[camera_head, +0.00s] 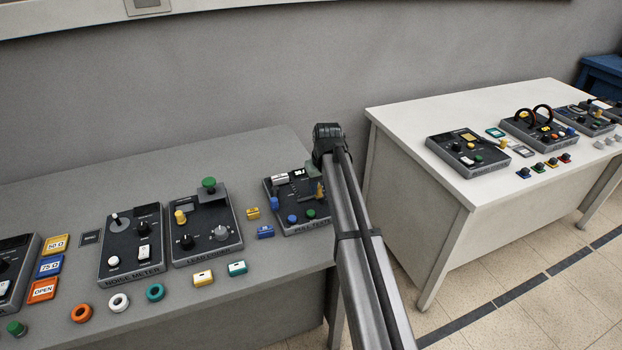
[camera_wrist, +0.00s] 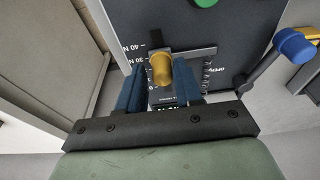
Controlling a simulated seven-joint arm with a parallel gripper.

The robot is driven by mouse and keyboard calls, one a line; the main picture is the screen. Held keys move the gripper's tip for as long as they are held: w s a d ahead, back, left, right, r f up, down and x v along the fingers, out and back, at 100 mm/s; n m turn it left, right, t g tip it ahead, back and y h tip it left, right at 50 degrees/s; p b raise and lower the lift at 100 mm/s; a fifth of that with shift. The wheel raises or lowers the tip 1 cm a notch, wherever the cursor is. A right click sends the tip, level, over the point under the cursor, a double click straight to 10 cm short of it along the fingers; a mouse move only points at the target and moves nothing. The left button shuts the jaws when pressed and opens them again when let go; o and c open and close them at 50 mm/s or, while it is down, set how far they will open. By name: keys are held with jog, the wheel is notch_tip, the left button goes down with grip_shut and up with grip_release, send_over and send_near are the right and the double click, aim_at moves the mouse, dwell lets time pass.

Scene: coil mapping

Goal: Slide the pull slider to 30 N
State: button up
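The pull test box (camera_head: 290,222) stands at the right end of the left bench, partly behind my arm. Its small white display (camera_head: 299,174) seems to start with 30; the rest is too small to read. The yellow slider knob (camera_wrist: 160,70) stands in a dark slot beside a scale marked 20 N, 30 N and 40 N. It also shows in the head view (camera_head: 320,191). My gripper (camera_wrist: 160,88) is open, with one blue finger on each side of the knob and small gaps visible. The knob's exact mark cannot be told. In the head view my arm mostly hides my gripper.
A blue-ended lever (camera_wrist: 295,45) stands right of my gripper. Blue (camera_head: 292,219) and green (camera_head: 311,213) buttons sit on the box's front. Other instruments, including the noise meter (camera_head: 130,260), stand to the left. A white table (camera_head: 400,120) stands right, across a gap.

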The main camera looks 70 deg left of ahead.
aim_at(319, 188)
jog(key=shift+o, duration=0.7)
jog(key=shift+s, duration=0.1)
jog(key=shift+r, duration=0.1)
jog(key=shift+r, duration=3.4)
